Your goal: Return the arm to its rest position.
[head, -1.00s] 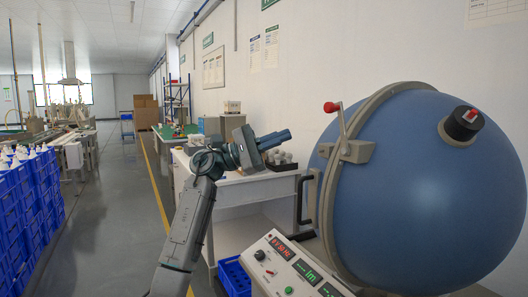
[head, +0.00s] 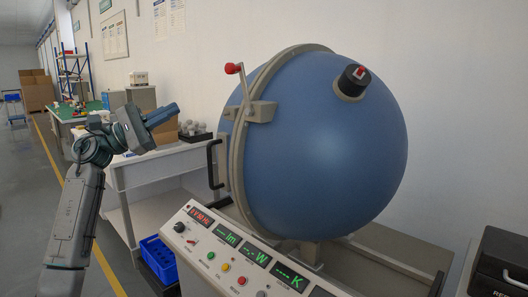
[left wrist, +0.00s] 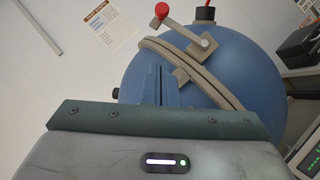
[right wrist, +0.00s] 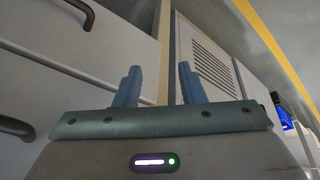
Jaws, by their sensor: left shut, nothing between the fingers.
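My left arm comes in from the left in the head view, raised and bent. Its gripper (head: 164,114) points right and slightly up, in front of the white bench and left of the blue sphere (head: 325,150). In the left wrist view the two fingers (left wrist: 171,86) are together with nothing between them, and the sphere (left wrist: 240,70) shows behind them. My right gripper (right wrist: 158,87) shows only in the right wrist view. Its fingers are apart and empty, facing a pale cabinet with dark handles.
A control panel (head: 232,250) with lit displays stands before the sphere. The sphere has a red-knobbed lever (head: 233,69). A white bench (head: 150,172) holds a dark tray of bulbs (head: 195,137). A blue bin (head: 158,257) sits below. Open floor lies at left.

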